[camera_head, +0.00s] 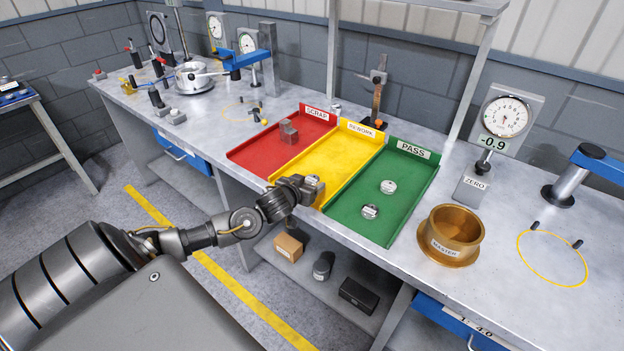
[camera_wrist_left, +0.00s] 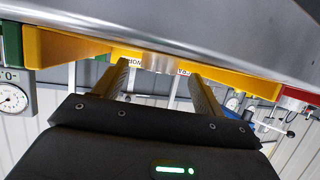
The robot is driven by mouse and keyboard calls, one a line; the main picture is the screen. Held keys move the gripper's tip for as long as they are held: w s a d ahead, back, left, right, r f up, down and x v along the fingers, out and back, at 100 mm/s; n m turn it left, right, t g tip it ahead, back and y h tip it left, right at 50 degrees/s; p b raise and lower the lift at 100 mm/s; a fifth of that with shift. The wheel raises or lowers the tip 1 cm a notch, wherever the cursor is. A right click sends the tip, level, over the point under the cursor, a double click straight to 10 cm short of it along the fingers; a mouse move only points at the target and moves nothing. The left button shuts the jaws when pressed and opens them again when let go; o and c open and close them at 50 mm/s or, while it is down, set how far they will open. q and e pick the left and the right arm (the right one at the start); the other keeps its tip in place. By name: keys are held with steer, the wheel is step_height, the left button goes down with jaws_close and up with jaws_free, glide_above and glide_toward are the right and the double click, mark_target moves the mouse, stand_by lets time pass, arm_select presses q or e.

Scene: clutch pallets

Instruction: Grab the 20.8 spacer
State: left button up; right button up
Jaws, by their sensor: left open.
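My left gripper (camera_head: 308,186) is at the front edge of the yellow REWORK tray (camera_head: 338,160). In the left wrist view its two fingers (camera_wrist_left: 160,80) are apart, pointing toward the yellow tray's edge (camera_wrist_left: 75,48). A small grey piece (camera_head: 314,181) with a pale mark shows at the fingertips; I cannot read a size on it or tell whether it is between the fingers. Two round metal pieces, one nearer (camera_head: 370,211) and one farther (camera_head: 388,187), lie in the green PASS tray (camera_head: 410,190). No 20.8 label is legible.
A brass MASTER ring (camera_head: 451,236) stands right of the trays. A dial gauge (camera_head: 507,117) on a ZERO block (camera_head: 472,188) is behind it. A box (camera_head: 289,245) and dark items sit on the shelf below.

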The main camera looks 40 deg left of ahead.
arm_select(q)
steer(key=shift+x, duration=1.1)
steer(key=shift+r, duration=0.1)
steer(key=c, duration=1.3)
steer(key=shift+r, duration=0.65)
steer(key=s+r, duration=0.7)
steer(key=s, duration=0.2)
steer(key=s+a+r, duration=0.1)
steer(key=s+r, duration=0.3)
steer(key=s, duration=0.1)
steer(key=shift+r+p, duration=0.3)
steer(key=shift+r, duration=0.05)
